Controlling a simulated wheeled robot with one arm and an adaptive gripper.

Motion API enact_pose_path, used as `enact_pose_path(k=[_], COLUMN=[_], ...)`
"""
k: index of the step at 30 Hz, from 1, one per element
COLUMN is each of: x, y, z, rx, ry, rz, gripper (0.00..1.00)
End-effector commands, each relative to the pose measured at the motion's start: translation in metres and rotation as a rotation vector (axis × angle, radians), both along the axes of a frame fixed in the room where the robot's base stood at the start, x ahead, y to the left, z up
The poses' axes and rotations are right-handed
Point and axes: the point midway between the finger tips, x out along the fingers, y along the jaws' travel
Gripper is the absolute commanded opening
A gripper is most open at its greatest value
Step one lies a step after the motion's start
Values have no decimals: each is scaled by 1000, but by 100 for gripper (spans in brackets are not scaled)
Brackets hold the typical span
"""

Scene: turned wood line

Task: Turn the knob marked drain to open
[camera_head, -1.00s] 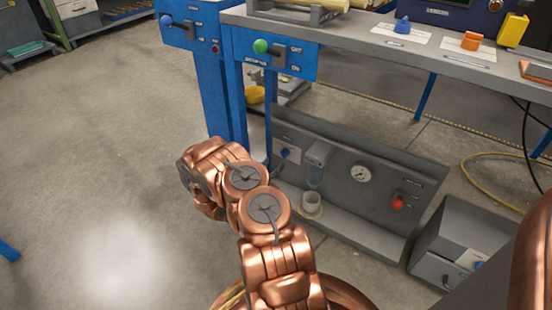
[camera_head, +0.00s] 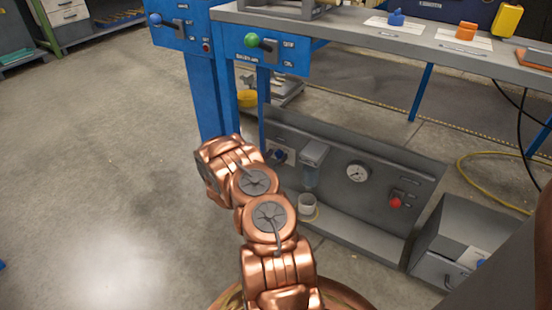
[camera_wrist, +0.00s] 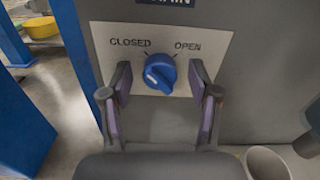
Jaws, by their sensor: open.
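The drain knob (camera_wrist: 159,73) is blue and round with a white pointer line, on a pale plate (camera_wrist: 212,46) marked CLOSED at left and OPEN at right. A dark label above it is cut off and reads in part "AIN". The pointer line aims up and left, toward CLOSED. My gripper (camera_wrist: 162,88) is open, with one finger on each side of the knob and a gap on both sides. In the head view the knob (camera_head: 279,155) shows on the grey panel just right of my arm. My gripper is hidden there behind the arm.
A white cup (camera_head: 307,204) stands under a clear filter bowl (camera_head: 312,172) right of the knob. A gauge (camera_head: 358,172) and red knob (camera_head: 396,202) sit farther right. A blue post (camera_head: 208,105) stands left; the workbench (camera_head: 370,42) is above.

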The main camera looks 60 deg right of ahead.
Motion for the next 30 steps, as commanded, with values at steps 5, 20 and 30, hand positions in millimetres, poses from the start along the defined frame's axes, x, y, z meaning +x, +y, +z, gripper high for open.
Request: enact_pose_path(k=[5, 20, 30], x=[0, 0, -1], y=[0, 0, 0], z=[0, 0, 0], rx=[0, 1, 4], ry=[0, 1, -67], rz=[0, 0, 0], gripper=[50, 2, 2])
